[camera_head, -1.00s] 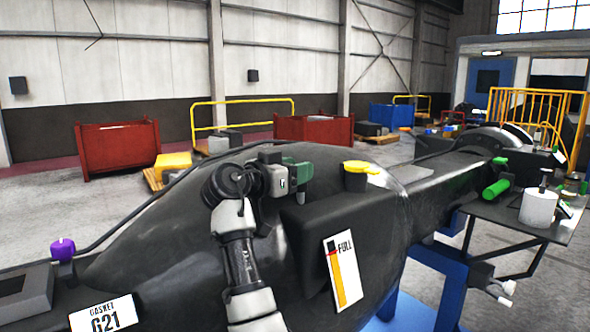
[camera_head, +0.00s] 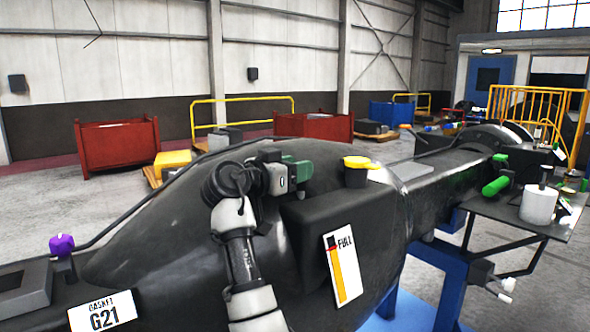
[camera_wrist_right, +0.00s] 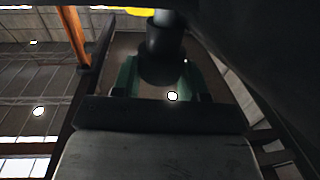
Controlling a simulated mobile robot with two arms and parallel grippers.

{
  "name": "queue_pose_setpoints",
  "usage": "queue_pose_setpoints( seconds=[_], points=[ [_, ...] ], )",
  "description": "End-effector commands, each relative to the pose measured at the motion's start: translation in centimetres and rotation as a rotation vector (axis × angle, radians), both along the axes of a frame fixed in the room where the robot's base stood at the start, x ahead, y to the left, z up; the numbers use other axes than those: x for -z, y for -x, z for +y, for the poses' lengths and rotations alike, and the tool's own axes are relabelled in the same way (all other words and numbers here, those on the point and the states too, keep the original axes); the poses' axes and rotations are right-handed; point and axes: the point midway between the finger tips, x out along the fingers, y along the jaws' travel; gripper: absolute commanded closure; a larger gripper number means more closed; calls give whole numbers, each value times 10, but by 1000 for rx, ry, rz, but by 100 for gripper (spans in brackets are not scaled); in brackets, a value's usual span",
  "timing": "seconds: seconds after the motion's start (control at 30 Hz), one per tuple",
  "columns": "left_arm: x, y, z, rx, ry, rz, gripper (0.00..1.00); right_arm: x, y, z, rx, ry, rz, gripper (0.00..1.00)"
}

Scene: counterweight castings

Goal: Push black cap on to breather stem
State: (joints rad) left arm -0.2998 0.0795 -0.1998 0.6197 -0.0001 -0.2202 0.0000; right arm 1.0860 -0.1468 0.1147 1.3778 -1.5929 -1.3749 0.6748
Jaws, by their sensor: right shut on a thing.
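My right gripper (camera_head: 300,174) has green fingers and sits above the dark casting, left of a yellow-topped filler. In the right wrist view its green fingers (camera_wrist_right: 166,82) are shut around a dark rounded piece, which looks like the black cap (camera_wrist_right: 162,62). My left gripper is not in view.
The large black casting (camera_head: 160,255) fills the foreground. A yellow-topped filler (camera_head: 357,163) stands close right of the gripper, and a purple knob (camera_head: 62,244) is at the left. A side shelf (camera_head: 490,206) holds a white cylinder (camera_head: 538,205). Red bins (camera_head: 118,146) stand behind.

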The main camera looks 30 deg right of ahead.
Motion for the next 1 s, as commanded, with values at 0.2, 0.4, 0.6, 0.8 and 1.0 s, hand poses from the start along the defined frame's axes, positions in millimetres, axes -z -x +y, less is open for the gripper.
queue_pose_setpoints(
  seconds=[0.2, 0.4, 0.6, 0.8, 1.0],
  points=[
    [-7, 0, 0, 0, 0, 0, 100, -11, 0, 0, 0, 1, -1, 74],
    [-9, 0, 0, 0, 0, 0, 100, -16, 0, 0, 0, 1, -1, 74],
    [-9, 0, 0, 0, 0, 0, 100, -15, 0, 0, 0, 1, 0, 74],
    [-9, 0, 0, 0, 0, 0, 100, -15, 0, 0, 0, 1, 0, 74],
    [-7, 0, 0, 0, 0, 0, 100, -15, 0, 0, 1, 1, 0, 74]
  ],
)
